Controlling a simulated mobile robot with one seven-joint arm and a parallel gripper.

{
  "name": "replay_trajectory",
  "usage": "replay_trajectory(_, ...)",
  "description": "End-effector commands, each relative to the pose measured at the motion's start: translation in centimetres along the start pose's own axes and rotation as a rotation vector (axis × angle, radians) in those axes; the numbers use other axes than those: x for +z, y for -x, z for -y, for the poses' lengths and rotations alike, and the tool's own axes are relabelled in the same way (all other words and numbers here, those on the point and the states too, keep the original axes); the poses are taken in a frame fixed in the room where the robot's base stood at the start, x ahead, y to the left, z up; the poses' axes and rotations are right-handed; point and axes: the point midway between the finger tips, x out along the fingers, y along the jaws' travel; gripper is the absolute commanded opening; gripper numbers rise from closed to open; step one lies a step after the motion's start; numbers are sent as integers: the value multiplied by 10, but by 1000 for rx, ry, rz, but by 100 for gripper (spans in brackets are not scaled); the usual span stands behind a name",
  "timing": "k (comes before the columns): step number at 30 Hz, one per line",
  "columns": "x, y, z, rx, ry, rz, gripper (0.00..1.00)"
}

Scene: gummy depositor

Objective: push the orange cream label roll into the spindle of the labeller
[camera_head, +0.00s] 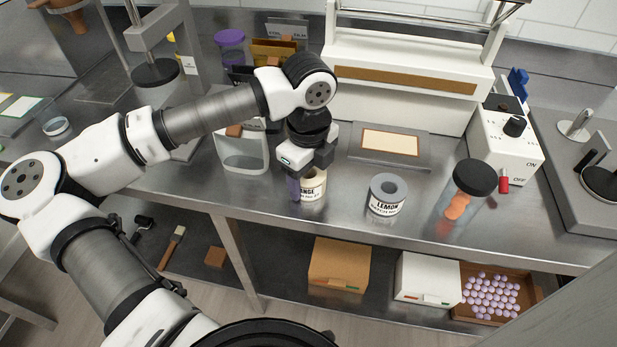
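A cream label roll (314,190) with dark print stands on the steel bench under my gripper; only part of its wording shows, ending in what looks like "ENSE". My gripper (307,172) points down over this roll and hides its top and left side. Whether the fingers hold the roll or are only around it cannot be told. A second roll (387,197), with a grey top and "LEMON" on its side, stands to the right. No roll readable as orange cream shows. A grey unit (588,170) with an upright metal post (580,122) at the right edge looks like the labeller.
A jar (460,195) with a black lid and orange contents stands right of the lemon roll. A white control box (505,145) with a knob and red switch is behind it. A framed plate (390,143) lies behind the rolls. The bench's front edge is close to them.

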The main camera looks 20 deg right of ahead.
Motion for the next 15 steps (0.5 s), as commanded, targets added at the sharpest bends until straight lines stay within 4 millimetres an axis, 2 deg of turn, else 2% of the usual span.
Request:
replay_trajectory(1, 0, 0, 0, 0, 0, 0, 44)
replay_trajectory(3, 0, 0, 0, 0, 0, 0, 37)
replay_trajectory(10, 0, 2, 0, -1, 0, 1, 37)
replay_trajectory(15, 1, 23, 1, -2, 1, 4, 37)
